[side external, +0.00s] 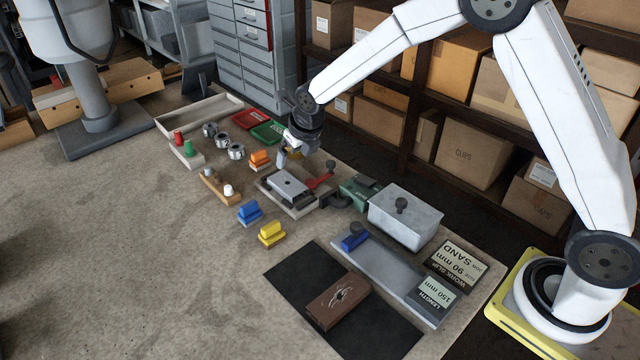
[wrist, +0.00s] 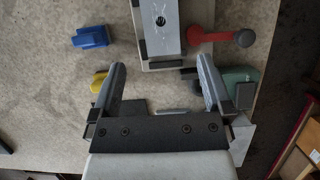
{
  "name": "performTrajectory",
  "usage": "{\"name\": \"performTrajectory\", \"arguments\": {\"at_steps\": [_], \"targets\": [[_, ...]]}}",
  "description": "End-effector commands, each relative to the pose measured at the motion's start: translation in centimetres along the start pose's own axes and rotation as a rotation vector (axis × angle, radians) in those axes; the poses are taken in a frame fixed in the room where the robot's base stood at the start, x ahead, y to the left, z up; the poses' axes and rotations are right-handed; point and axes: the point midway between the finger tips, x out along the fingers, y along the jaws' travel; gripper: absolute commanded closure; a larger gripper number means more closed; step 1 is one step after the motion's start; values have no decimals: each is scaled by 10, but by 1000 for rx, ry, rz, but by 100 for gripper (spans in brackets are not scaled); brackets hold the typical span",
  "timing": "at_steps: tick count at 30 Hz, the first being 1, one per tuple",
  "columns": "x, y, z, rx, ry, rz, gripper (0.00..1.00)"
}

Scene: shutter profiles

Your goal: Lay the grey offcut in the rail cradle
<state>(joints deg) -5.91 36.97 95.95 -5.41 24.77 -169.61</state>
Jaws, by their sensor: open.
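A flat grey piece (side external: 289,183) with a dark hole, possibly the grey offcut, lies in a pale shallow fixture (side external: 305,210) with a red-handled lever (side external: 320,181). I cannot tell for sure whether this fixture is the rail cradle. In the wrist view the grey piece (wrist: 162,22) is at the top, beyond my fingertips, with its far end cut off. My gripper (side external: 288,155) is above the fixture's far side; its two fingers (wrist: 162,72) are spread with nothing between them.
Orange (side external: 260,158), blue (side external: 249,213) and yellow (side external: 271,233) blocks stand around the fixture. A green device (side external: 359,191) and grey lidded box (side external: 405,217) are to its right. A long grey plate (side external: 385,275) and brown block (side external: 338,300) lie in front.

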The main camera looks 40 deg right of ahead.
Motion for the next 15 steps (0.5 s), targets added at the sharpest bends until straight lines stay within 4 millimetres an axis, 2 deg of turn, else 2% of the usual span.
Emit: {"name": "performTrajectory", "arguments": {"at_steps": [6,15], "targets": [[-19,0,0,0,0,0,0],[-24,0,0,0,1,0,0]]}}
